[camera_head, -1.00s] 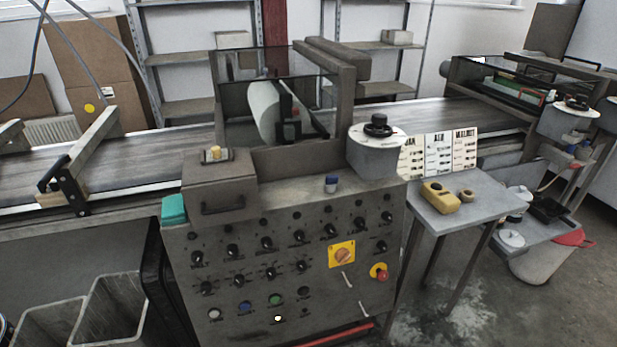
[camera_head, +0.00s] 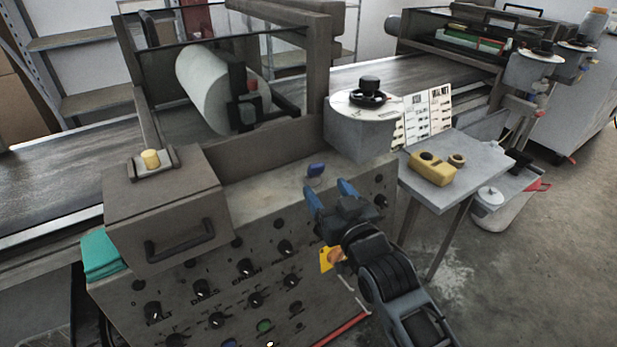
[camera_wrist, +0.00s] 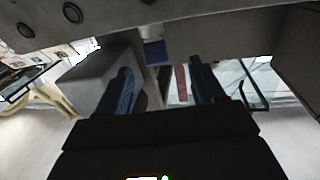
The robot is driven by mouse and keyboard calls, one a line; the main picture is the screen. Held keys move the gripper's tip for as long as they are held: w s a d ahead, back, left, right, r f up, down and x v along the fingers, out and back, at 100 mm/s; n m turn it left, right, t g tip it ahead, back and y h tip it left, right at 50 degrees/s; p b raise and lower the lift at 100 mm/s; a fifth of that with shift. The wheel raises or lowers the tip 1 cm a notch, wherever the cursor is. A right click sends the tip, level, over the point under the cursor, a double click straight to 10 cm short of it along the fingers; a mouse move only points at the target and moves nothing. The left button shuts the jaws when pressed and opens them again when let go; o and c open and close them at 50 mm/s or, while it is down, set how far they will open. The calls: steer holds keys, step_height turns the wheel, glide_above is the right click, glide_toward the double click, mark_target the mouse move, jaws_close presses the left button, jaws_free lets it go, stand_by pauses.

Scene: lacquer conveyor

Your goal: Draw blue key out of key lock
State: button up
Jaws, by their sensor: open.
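The blue key (camera_head: 316,169) stands up from the key lock (camera_head: 314,181), a small pale base on the top of the grey control cabinet. In the wrist view a blue block (camera_wrist: 154,52), which looks like the key, shows between and beyond the fingers. My gripper (camera_head: 328,188) is open and empty, just in front of the key and on the near side of the cabinet's top edge. Its two blue fingers point toward the key without visibly touching it. The wrist view also shows the open fingers (camera_wrist: 162,76). How far the key sits in the lock is hidden.
A grey housing with a round dial (camera_head: 368,98) stands right behind the key. A brown box with a handle (camera_head: 175,215) is to the left, and knobs cover the cabinet front. A side table (camera_head: 480,172) holds a yellow block (camera_head: 432,168). The cabinet top around the key is clear.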

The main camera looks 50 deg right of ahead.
mark_target(318, 170)
steer(key=w, duration=0.1)
steer(key=w+d, duration=0.1)
steer(key=d, duration=0.1)
steer(key=shift+w+d+r, duration=0.1)
steer(key=shift+w+r, duration=0.15)
steer(key=shift+w, duration=0.15)
steer(key=shift+p+x, duration=0.45)
steer(key=shift+x, duration=2.95)
steer(key=shift+c, duration=0.2)
jaws_close()
steer(key=shift+r+p, duration=1.85)
steer(key=shift+r, duration=0.6)
step_height(318, 170, up, 3)
steer(key=shift+p, duration=1.15)
steer(key=shift+s+f, duration=0.1)
steer(key=shift+s, duration=0.05)
